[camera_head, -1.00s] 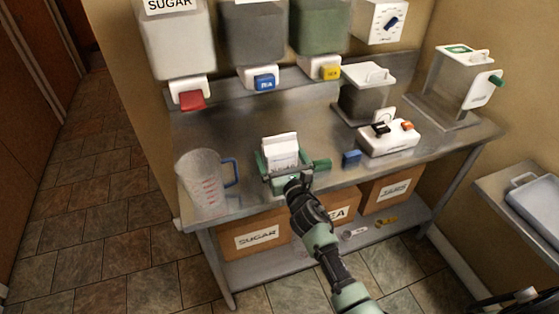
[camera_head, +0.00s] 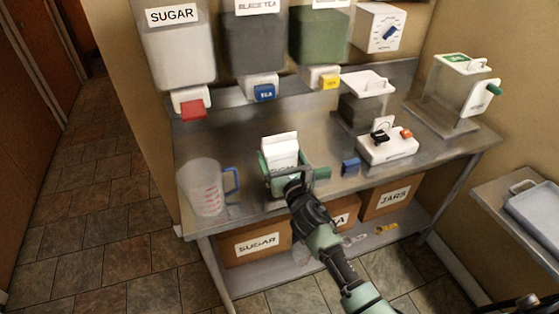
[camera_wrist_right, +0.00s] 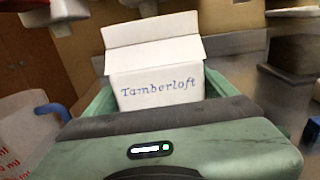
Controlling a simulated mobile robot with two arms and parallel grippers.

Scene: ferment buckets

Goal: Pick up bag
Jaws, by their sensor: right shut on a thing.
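The bag is a small white packet with a folded top, standing upright at the front middle of the metal table (camera_head: 330,130) in the head view (camera_head: 282,147). In the right wrist view the bag (camera_wrist_right: 155,75) shows the word "Tamberloft" on its face. My right gripper (camera_head: 284,176) is shut on the bag, with its green fingers on both sides of it. The lower part of the bag is hidden behind the gripper, and I cannot tell whether it touches the table. My left gripper is not in view.
A clear measuring jug (camera_head: 205,185) with a blue handle stands left of the bag. A blue block (camera_head: 350,166) and a white switch box (camera_head: 387,147) are to the right. Dispensers hang above, including sugar (camera_head: 178,50). Labelled boxes (camera_head: 255,243) sit on the lower shelf.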

